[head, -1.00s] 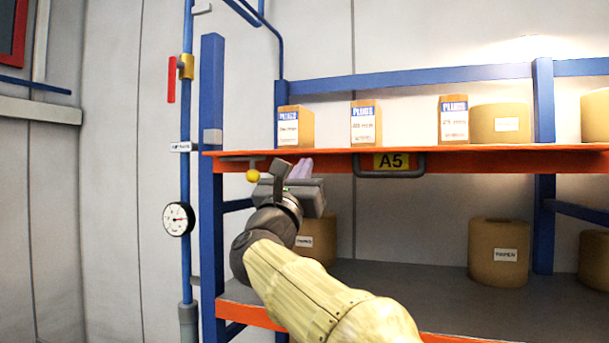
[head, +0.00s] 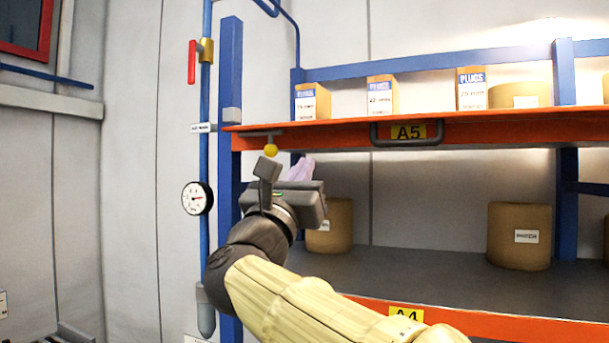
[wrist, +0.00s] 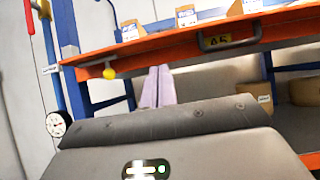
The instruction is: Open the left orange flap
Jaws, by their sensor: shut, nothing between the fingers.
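The orange flap (head: 500,132) is the long front panel of the upper shelf, with a yellow A5 label and a dark grey bar handle (head: 406,142). It also shows in the wrist view (wrist: 160,50). A small latch arm with a yellow knob (head: 270,150) hangs at its left end; the knob also shows in the wrist view (wrist: 109,73). My gripper (head: 300,170) is just below the flap's lower edge, right of the knob and left of the handle. Its pale lilac fingers (wrist: 158,87) are together and empty. They appear apart from knob and handle.
Boxes (head: 312,101) and brown rolls stand on the upper shelf. Below, the grey lower shelf (head: 400,270) holds brown rolls (head: 518,236). A blue upright (head: 230,100), a pipe with a red-handled valve (head: 192,62) and a gauge (head: 197,198) stand at left.

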